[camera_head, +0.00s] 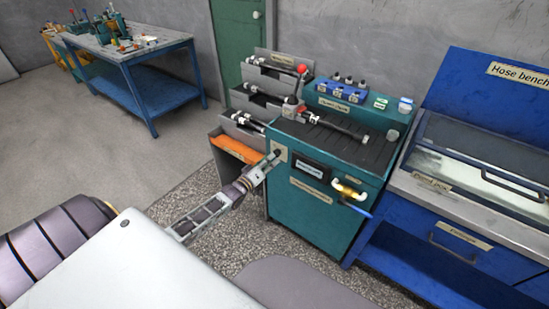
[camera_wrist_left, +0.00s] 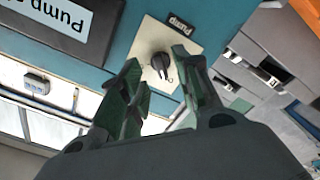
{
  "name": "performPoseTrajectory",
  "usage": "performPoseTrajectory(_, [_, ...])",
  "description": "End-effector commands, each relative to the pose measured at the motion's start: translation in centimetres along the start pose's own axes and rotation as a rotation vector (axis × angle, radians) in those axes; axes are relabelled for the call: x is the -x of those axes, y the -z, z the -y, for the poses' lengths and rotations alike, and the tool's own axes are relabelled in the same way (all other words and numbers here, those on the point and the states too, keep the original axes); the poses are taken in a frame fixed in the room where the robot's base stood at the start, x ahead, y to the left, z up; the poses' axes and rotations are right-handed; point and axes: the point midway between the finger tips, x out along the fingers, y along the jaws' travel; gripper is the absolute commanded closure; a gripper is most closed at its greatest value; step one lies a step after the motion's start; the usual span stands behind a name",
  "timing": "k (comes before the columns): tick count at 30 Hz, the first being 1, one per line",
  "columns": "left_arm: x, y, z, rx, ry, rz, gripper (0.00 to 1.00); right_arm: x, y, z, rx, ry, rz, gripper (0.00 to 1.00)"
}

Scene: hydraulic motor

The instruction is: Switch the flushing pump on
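The pump switch is a black rotary knob (camera_wrist_left: 161,65) on a pale square plate (camera_wrist_left: 152,45), under a small "Pump" label (camera_wrist_left: 180,25), which reads upside down in the left wrist view. In the head view the plate (camera_head: 279,151) is on the upper left of the teal cabinet's front (camera_head: 285,190). My left gripper (camera_wrist_left: 157,70) is open, its two fingers spread to either side of the knob in the picture. In the head view the left gripper (camera_head: 271,161) is right at the plate; I cannot tell whether it touches the knob. My right gripper is not in view.
A dark display (camera_head: 311,168) and a yellow fitting (camera_head: 347,190) are right of the switch on the front. A red-knobbed lever (camera_head: 302,70) stands on top. Grey bins with an orange tray (camera_head: 238,149) are to the left. The blue hose bench (camera_head: 465,235) is at right.

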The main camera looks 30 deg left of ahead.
Motion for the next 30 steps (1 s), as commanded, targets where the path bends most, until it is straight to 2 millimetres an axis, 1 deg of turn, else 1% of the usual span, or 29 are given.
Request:
performPoseTrajectory(5, [-1.5,0.0,0.0,0.000,-0.001,0.000,0.67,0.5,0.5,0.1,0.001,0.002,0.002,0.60])
performPoseTrajectory(12, [-3.1,0.0,0.0,0.000,-0.001,-0.001,0.67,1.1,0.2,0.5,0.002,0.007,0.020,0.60])
performPoseTrajectory(15, [-3.6,-0.1,0.0,0.000,0.000,0.000,0.67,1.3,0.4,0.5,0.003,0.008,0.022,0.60])
performPoseTrajectory(21, [-4.0,0.0,0.0,0.000,0.000,0.000,0.67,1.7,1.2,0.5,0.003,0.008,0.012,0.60])
performPoseTrajectory(29, [-4.0,0.0,0.0,0.000,0.000,0.000,0.67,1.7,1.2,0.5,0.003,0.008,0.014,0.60])
performPoseTrajectory(30, [-4.0,0.0,0.0,0.000,0.000,0.000,0.70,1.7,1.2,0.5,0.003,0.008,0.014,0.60])
